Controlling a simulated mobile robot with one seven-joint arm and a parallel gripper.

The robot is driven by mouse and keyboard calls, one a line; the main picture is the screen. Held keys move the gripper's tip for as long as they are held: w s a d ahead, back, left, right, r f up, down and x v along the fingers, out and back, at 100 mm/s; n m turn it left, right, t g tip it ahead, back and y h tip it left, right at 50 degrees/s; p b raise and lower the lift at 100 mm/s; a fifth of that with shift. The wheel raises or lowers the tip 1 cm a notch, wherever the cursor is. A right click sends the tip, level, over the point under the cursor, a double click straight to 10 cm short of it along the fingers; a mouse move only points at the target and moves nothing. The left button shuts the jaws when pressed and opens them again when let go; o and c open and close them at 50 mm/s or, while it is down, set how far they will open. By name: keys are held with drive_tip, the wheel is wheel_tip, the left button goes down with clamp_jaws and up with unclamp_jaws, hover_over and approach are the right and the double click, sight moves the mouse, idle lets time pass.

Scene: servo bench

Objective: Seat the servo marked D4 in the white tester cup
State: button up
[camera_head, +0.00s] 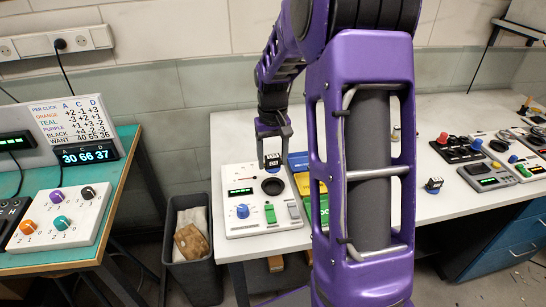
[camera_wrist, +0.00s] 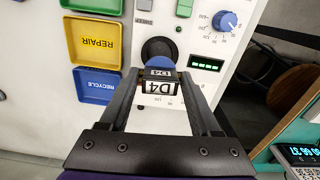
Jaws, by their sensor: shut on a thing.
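My gripper (camera_head: 272,160) is shut on a small dark servo with a white label reading D4 (camera_wrist: 160,87); the label appears upside down in the wrist view. The servo (camera_head: 272,161) has a blue top and hangs above the white tester (camera_head: 243,205). The tester's round black cup (camera_head: 272,187) lies just below the servo in the head view. In the wrist view the cup (camera_wrist: 158,46) shows just beyond the servo, partly covered by it. The servo looks apart from the cup, but the exact gap is unclear. The tester has a blue knob, a green-lit display and green switches.
Yellow REPAIR (camera_wrist: 95,42) and blue RECYCLE (camera_wrist: 97,87) bins stand beside the tester. Another small servo (camera_head: 433,185) stands on the white bench, with more testers (camera_head: 487,176) at right. A grey waste bin (camera_head: 193,250) stands left of the bench. My arm hides the bench's middle.

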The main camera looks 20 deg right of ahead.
drive_tip(key=shift+f+b, duration=1.6)
drive_tip(key=shift+f, duration=1)
drive_tip(key=shift+f+b, duration=0.3)
drive_tip(key=shift+f, duration=0.65)
idle(1.1)
drive_tip(key=o, duration=1.5)
drive_tip(key=shift+c, duration=0.2)
drive_tip(key=shift+r+p, duration=1.9)
drive_tip(key=shift+r, duration=0.65)
drive_tip(key=shift+r, duration=2)
